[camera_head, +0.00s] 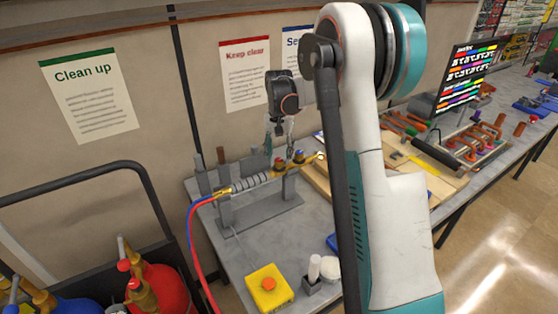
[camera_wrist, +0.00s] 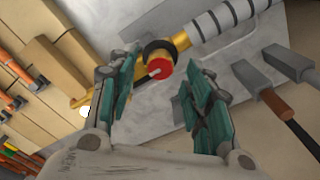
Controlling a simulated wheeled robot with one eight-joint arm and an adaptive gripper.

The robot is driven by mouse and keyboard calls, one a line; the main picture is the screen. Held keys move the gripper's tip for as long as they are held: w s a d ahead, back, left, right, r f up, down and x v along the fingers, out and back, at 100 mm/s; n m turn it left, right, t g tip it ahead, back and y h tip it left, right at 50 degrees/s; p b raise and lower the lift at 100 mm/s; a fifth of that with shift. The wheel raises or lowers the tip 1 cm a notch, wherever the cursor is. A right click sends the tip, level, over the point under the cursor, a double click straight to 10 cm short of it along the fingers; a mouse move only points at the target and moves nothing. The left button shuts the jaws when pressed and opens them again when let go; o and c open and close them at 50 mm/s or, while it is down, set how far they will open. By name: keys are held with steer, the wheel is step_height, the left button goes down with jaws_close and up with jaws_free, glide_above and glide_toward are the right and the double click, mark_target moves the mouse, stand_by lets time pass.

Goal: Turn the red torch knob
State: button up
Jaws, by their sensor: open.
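The torch (camera_head: 250,182) lies across a grey stand (camera_head: 262,213) on the workbench, with a brass body and a grey ribbed grip. In the wrist view its brass body (camera_wrist: 182,40) runs to the upper right. The red torch knob (camera_wrist: 160,66), with a dark collar behind it, faces the wrist camera. My gripper (camera_wrist: 160,84) is open, with one teal finger on each side of the knob's line. No finger visibly touches it. In the head view my gripper (camera_head: 279,143) points down just above the torch's knob end, where the knobs are small and hard to tell apart.
Two dark-tipped tools (camera_wrist: 275,95) stand beside the torch at the wrist view's right. Wooden boards (camera_wrist: 50,70) lie at its left. A yellow box with an orange button (camera_head: 268,288) sits at the bench front. Red and blue hoses (camera_head: 191,235) hang left of the stand.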

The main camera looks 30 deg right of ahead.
steer(key=shift+f, duration=1.4)
steer(key=shift+c, duration=0.2)
steer(key=c, duration=1)
steer(key=shift+c, duration=0.2)
steer(key=n+b, duration=0.1)
steer(key=n, duration=0.3)
steer(key=n+b, duration=0.1)
steer(key=n, duration=0.3)
steer(key=shift+n, duration=0.3)
steer(key=n+b, duration=0.1)
steer(key=n, duration=0.8)
